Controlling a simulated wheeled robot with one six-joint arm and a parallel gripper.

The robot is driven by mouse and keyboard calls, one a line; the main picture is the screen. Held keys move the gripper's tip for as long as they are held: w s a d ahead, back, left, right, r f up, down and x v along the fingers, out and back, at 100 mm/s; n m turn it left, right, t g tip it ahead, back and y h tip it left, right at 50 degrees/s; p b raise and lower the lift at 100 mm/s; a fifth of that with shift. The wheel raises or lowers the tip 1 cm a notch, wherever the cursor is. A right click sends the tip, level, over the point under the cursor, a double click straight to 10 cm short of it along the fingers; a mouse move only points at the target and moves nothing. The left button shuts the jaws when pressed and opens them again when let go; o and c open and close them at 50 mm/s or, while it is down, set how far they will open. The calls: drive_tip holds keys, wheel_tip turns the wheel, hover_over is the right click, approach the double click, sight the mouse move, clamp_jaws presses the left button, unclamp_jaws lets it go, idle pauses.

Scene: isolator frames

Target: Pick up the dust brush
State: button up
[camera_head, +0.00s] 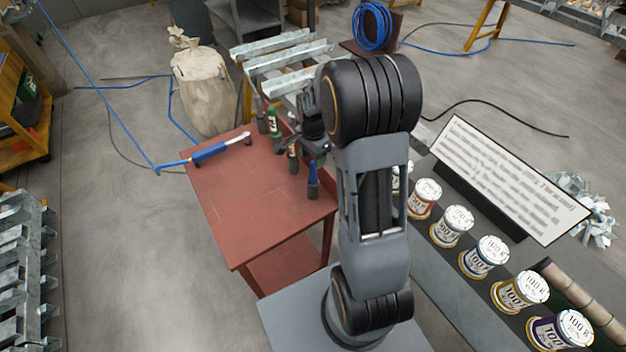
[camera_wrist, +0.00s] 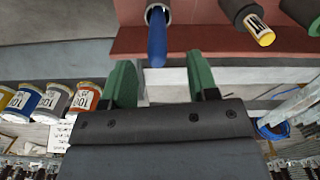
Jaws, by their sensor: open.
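My gripper (camera_wrist: 160,64) is open, with two green fingers apart and nothing between them in the wrist view. In the head view it is partly hidden by my arm, above the right side of the red table (camera_head: 225,200). A blue-handled tool (camera_wrist: 157,40) stands in a grey holder beyond the fingertips, a little left of the gap's middle; it also shows upright in the head view (camera_head: 313,174). A longer blue tool with a pale end (camera_head: 210,152) lies across the table's left edge. I cannot tell which is the dust brush.
A yellow-and-black handle (camera_wrist: 259,30) stands right of the blue one in the wrist view. A green item (camera_head: 273,122) stands at the table's back. Several labelled spools (camera_head: 458,225) line the bench at right. The table's front is clear.

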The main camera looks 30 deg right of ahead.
sight(313, 180)
wheel_tip(313, 180, down, 5)
drive_tip(key=shift+s+f+p, duration=0.1)
drive_tip(key=shift+s+p, duration=0.05)
drive_tip(key=shift+p, duration=0.55)
drive_tip(key=shift+c, duration=0.3)
clamp_jaws()
